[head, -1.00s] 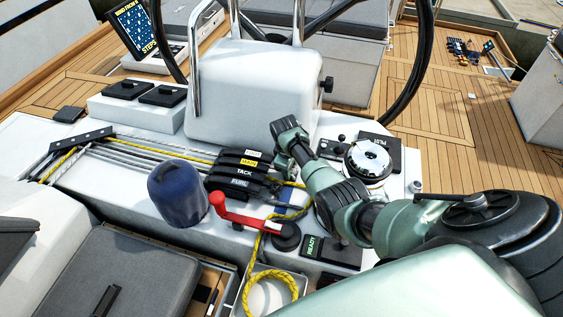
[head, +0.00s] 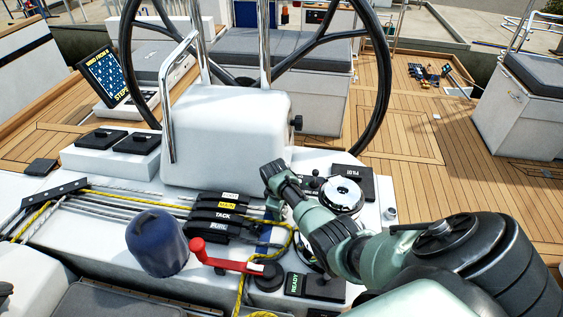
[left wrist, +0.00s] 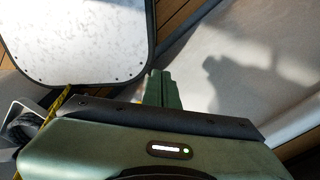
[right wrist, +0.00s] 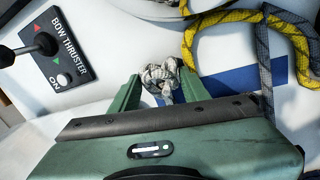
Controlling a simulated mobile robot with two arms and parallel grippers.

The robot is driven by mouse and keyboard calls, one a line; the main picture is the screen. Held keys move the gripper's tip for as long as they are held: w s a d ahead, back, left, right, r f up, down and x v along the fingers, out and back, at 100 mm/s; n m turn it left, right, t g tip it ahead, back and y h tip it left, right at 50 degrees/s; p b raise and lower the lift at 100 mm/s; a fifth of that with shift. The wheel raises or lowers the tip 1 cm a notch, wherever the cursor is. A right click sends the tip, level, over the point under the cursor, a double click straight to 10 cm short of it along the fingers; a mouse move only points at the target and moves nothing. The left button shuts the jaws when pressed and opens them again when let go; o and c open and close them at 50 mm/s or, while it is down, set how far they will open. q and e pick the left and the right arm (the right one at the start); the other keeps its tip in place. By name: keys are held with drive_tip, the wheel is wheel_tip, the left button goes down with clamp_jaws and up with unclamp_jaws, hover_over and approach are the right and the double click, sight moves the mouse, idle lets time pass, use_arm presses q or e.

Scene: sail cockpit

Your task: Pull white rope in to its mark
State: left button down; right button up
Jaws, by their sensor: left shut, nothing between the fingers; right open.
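In the right wrist view a whitish, grey-flecked rope knot (right wrist: 162,80) lies between the fingers of my right gripper (right wrist: 158,86). The gripper is open around it; I cannot tell whether either finger touches it. In the head view this gripper (head: 272,208) points down just right of the black rope clutches (head: 218,216), and the knot does not show clearly. Several pale lines (head: 125,205) run left from the clutches; I cannot tell which is the white rope, and no mark is clear. My left gripper (left wrist: 160,88) is shut and empty beside a pale surface.
The chrome-topped winch (head: 342,193) stands right of my right gripper. A yellow rope (right wrist: 224,20) and a grey rope (right wrist: 266,60) lie close by. A red handle (head: 225,262), a blue-covered drum (head: 157,242) and the bow thruster panel (right wrist: 58,45) are near. The steering wheel (head: 383,85) rises behind.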

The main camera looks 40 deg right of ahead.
drive_tip(key=r, duration=0.5)
drive_tip(key=s+a+r, duration=0.1)
drive_tip(key=r, duration=0.1)
drive_tip(key=shift+a+r+p, duration=0.1)
drive_tip(key=shift+r+p, duration=0.1)
drive_tip(key=shift+p, duration=0.2)
